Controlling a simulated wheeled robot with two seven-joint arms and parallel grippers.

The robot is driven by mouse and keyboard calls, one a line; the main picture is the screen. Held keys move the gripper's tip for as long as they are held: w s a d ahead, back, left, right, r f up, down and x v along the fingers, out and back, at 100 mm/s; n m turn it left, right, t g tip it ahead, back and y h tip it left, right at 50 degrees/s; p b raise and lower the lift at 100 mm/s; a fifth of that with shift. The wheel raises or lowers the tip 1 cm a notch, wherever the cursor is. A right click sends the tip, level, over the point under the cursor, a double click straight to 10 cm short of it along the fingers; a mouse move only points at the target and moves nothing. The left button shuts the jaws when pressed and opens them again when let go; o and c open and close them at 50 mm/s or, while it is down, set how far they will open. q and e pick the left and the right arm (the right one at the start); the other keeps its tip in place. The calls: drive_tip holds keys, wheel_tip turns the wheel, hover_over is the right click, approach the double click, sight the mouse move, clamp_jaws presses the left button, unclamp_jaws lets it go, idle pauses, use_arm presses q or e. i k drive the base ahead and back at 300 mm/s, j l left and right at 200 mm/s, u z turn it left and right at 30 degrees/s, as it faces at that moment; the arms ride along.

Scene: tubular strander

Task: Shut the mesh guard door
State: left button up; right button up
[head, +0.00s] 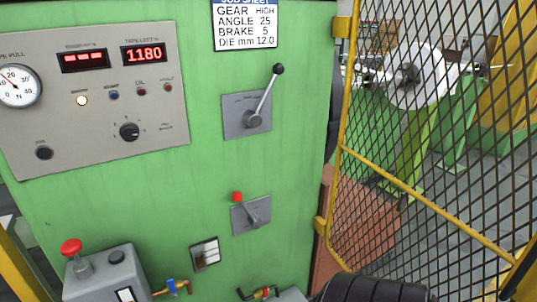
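The mesh guard door (430,130) fills the right of the head view. It has dark diamond mesh in a yellow frame with a sloping yellow middle rail (425,203). Its left side is by yellow hinge brackets, an upper one (342,27) and a lower one (320,226), at the green cabinet's right edge. The door slants out from there toward me and to the right, so it appears to stand open. Its far edge and any handle or latch are not clearly visible.
The green cabinet (100,215) carries a grey control panel (60,115), a black-knobbed lever (265,95), a red-knobbed lever (245,210) and a grey box with a red button (71,246). A white reel (425,80) on green stands shows behind the mesh.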

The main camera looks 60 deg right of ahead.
sight(520, 284)
drive_tip(key=z, duration=2.9)
